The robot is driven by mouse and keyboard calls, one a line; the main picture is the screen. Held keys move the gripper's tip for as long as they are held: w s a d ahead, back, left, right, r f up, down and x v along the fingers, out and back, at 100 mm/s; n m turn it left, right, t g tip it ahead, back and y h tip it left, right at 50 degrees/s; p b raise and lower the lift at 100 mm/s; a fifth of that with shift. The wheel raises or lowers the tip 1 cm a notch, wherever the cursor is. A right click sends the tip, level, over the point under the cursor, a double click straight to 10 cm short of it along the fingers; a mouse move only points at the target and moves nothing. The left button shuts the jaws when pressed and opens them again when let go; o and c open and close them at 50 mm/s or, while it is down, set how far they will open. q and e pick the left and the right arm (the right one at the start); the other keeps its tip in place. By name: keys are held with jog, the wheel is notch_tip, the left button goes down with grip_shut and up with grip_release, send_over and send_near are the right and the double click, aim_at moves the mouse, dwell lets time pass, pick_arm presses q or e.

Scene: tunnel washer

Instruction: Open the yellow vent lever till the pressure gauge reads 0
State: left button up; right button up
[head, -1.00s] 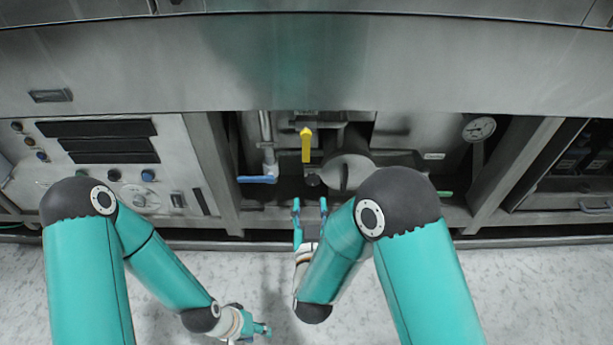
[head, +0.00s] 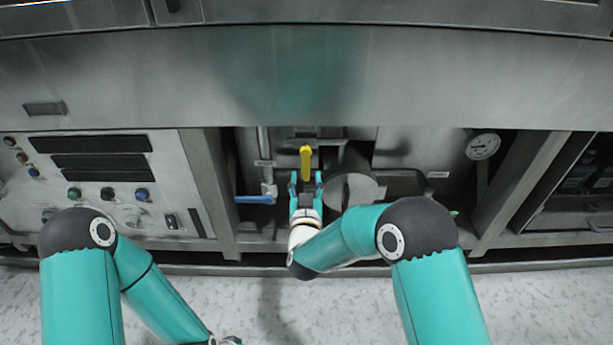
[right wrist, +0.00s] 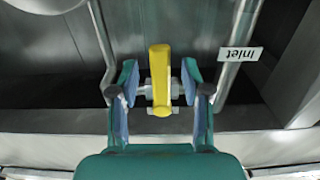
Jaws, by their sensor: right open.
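The yellow vent lever (head: 306,158) is in the recess under the machine's steel panel, its handle pointing toward me in the head view. My right gripper (head: 306,180) is open, with one finger on each side of the lever's lower end. In the right wrist view the yellow lever (right wrist: 160,78) stands between the open fingertips (right wrist: 160,74), with a visible gap on both sides. The round pressure gauge (head: 482,146) is at the right of the recess; its reading is too small to tell. My left gripper is below the head view's lower edge.
A blue-handled valve (head: 256,199) is left of my right gripper. A round metal housing (head: 352,190) is close on its right. A control panel (head: 105,218) fills the left. In the right wrist view an "Inlet" label (right wrist: 240,54) appears upside down.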

jog(key=shift+w, duration=1.45)
grip_shut()
jog(key=shift+d, duration=0.1)
jog(key=shift+a, duration=0.2)
